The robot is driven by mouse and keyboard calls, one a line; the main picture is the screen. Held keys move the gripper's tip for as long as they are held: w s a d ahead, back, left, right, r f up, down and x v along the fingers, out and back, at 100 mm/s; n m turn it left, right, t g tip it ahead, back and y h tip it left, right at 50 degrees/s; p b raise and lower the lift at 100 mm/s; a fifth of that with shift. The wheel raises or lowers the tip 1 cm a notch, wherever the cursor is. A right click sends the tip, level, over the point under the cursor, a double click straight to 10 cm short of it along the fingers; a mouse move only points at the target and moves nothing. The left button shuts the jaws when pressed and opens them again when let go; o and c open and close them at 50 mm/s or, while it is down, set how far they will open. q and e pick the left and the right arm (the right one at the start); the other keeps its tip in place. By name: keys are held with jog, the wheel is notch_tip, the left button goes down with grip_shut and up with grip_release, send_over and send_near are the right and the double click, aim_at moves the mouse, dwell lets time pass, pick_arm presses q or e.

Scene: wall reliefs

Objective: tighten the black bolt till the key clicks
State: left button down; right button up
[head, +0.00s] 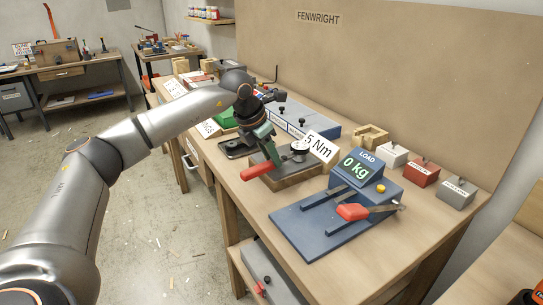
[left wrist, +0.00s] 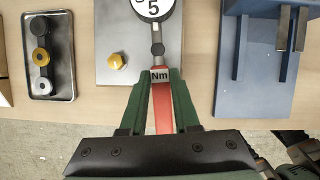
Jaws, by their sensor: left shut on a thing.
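My left gripper (head: 268,150) is shut on the red handle of the key (head: 254,171), near the wooden block on the bench. In the left wrist view, the green fingers of the left gripper (left wrist: 159,88) stand on both sides of the key's handle (left wrist: 163,115), at a label reading "Nm". The key's shaft runs away from me to a round white dial showing a 5, cut off by the frame's top edge. A yellow bolt (left wrist: 117,62) stands on the grey plate (left wrist: 105,35), left of the shaft. I cannot make out the black bolt.
A small tray (left wrist: 65,88) with black, yellow and grey round pieces lies left of the plate. A blue load stand (head: 310,232) reading "0 kg" stands to the right. A white "5 Nm" sign (head: 319,146) is behind the key. Several small blocks line the bench's back.

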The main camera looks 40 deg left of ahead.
pick_arm(q)
jog(key=shift+r, duration=0.1)
jog(key=shift+s+d+n+y, duration=0.1)
jog(key=shift+d+n+y, duration=0.3)
jog(key=shift+d+n, duration=0.3)
jog(key=shift+a, duration=0.1)
jog(key=shift+r+p, duration=1.9)
jog(key=shift+r, duration=0.6)
